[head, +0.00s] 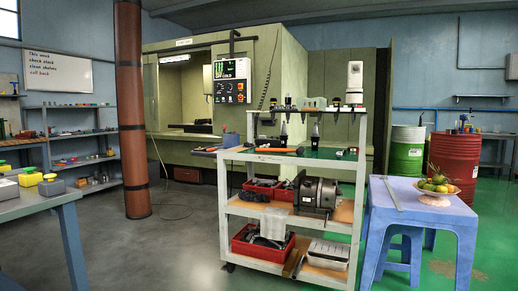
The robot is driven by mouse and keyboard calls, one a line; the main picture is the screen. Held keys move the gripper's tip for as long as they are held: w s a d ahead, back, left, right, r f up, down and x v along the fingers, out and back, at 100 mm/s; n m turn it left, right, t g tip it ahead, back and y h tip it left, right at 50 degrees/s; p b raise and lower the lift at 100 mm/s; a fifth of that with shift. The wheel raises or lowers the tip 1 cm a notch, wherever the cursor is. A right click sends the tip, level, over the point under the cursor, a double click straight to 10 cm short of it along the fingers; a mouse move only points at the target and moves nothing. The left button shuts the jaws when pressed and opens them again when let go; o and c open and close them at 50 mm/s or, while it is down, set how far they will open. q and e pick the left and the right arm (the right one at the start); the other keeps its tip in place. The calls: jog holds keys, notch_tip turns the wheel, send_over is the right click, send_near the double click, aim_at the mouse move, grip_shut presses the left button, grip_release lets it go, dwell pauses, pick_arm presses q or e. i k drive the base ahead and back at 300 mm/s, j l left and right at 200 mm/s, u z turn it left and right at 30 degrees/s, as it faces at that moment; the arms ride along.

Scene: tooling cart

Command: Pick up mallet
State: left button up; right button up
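I cannot single out a mallet for certain. A white tooling cart (228,209) stands in the middle of the head view. On its top lies a long dark tool with an orange end (278,150), small in the picture. Either is too small to identify. Neither of my grippers is in view.
The cart's middle shelf holds a grey motor-like machine (318,194). The lower shelf holds a red bin (262,249). A blue-purple table (423,213) with a fruit bowl (436,187) stands right. A workbench (36,200) is left. Floor between is clear.

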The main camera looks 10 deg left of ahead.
aim_at(300, 151)
jog(key=i+j+u, duration=0.1)
jog(key=i+j, duration=0.3)
jog(key=i, duration=0.15)
jog(key=i+j+u, duration=0.1)
jog(key=i+j, duration=0.25)
jog(key=i, duration=0.2)
jog(key=i+j+u, duration=0.15)
jog(key=i+j, duration=0.15)
jog(key=i, duration=0.25)
jog(key=i+j+u, duration=0.1)
jog(key=i, duration=0.45)
jog(key=i+j+u, duration=0.1)
jog(key=i+j, duration=0.2)
jog(key=i, duration=0.3)
jog(key=i+j+u, duration=0.1)
jog(key=i, duration=0.45)
